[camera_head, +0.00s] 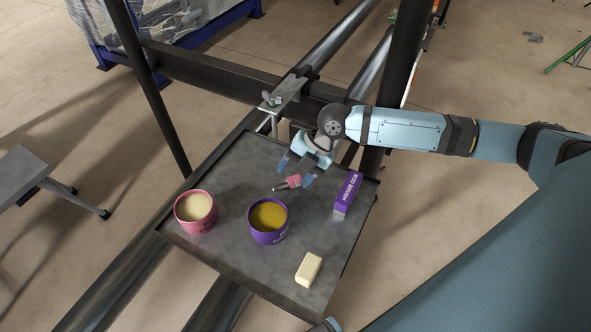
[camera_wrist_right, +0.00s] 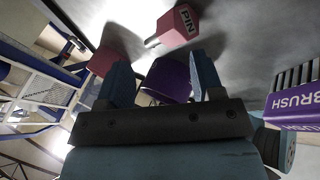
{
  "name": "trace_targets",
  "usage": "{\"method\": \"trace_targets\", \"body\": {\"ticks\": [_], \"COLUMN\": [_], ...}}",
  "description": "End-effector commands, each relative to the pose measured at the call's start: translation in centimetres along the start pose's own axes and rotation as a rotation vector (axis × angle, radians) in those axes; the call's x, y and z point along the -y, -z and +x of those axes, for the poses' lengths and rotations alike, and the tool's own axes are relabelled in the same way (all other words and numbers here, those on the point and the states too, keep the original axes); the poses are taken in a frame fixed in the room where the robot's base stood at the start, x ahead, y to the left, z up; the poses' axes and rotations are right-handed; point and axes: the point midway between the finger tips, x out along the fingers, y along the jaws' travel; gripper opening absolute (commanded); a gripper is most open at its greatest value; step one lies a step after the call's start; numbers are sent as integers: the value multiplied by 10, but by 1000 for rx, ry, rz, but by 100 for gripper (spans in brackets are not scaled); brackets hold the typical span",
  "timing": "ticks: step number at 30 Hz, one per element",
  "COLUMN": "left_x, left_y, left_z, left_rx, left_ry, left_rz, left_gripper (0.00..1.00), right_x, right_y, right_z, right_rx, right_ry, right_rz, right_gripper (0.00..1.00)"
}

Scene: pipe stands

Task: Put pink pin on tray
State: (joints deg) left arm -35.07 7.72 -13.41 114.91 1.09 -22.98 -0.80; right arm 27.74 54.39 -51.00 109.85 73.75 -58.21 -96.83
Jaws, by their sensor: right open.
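The pink pin (camera_head: 292,182) has a pink block body and a short metal tip, and appears to lie on the dark grey tray (camera_head: 240,270). In the right wrist view the pin (camera_wrist_right: 178,25) shows its "PIN" label, beyond the fingertips and not between them. My right gripper (camera_head: 296,171) is open and empty, just behind the pin above the back part of the tray. Its two blue fingers show spread in the wrist view (camera_wrist_right: 160,75). My left gripper is not seen.
On the tray stand a pink tub (camera_head: 196,212), a purple tub (camera_head: 268,221), a purple brush box (camera_head: 347,193) and a cream block (camera_head: 309,269). Dark metal rails and posts (camera_head: 150,90) surround the tray.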

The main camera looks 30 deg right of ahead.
Motion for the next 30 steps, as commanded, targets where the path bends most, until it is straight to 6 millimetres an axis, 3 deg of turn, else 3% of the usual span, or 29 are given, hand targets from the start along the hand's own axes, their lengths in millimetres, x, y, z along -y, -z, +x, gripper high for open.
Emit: {"method": "trace_targets", "body": {"ticks": [30], "left_x": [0], "left_y": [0], "left_z": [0], "left_rx": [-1], "left_ry": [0], "left_rz": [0], "left_gripper": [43], "right_x": [0], "right_y": [0], "right_z": [-47], "right_rx": [1], "right_ry": [0], "right_rz": [0], "right_gripper": [61]}}
